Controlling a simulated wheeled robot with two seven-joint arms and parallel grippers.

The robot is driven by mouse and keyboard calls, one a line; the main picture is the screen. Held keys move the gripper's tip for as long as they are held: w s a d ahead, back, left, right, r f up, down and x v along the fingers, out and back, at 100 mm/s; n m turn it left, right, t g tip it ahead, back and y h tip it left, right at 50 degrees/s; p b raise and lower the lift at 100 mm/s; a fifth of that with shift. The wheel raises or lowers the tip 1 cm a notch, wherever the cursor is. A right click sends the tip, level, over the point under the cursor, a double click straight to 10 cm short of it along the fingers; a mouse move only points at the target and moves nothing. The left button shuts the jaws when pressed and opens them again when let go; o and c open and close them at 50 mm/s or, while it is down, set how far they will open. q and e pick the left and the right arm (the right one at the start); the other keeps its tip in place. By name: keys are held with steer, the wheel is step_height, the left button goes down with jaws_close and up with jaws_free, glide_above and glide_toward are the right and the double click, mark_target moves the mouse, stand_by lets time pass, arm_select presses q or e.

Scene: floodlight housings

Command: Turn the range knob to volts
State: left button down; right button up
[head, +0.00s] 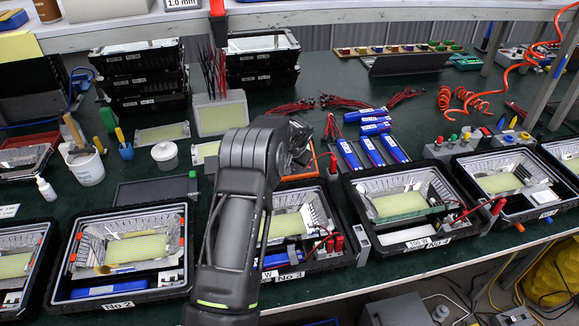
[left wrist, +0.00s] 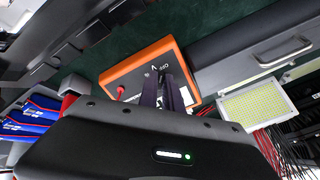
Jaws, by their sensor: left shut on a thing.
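An orange-cased meter (left wrist: 125,80) shows in the left wrist view, with white lettering, a V and what looks like "OFF", on its dark face. A red plug stands at its left part. My left gripper (left wrist: 167,97) has its dark fingers down over the meter's face, shut on the range knob, which the fingers mostly hide. I cannot read where the knob points. In the head view only an orange edge of the meter (head: 314,158) shows beside my left gripper (head: 300,150); my arm covers the rest. My right gripper is in neither view.
Black trays with floodlight housings, such as the one labelled No 2 (head: 120,305), line the bench front. Blue battery packs (head: 370,150) lie right of the meter. Red leads and stacked black trays (head: 145,85) are behind. Bare green bench (head: 290,95) shows between.

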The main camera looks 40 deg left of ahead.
arm_select(q)
steer(key=n+b, duration=0.1)
steer(key=b, duration=0.1)
steer(key=n+b, duration=0.2)
steer(key=b, duration=0.1)
steer(key=n+b, duration=0.2)
steer(key=shift+d+f, duration=0.1)
steer(key=shift+f, duration=0.2)
steer(key=shift+r+n+b, duration=0.2)
steer(key=shift+n+b, duration=1.05)
steer(key=shift+n, duration=0.35)
steer(key=c, duration=1.5)
jaws_free()
steer(key=shift+r, duration=0.1)
steer(key=shift+b+v, duration=0.4)
steer(key=shift+v, duration=3.4)
steer(key=shift+d, duration=0.15)
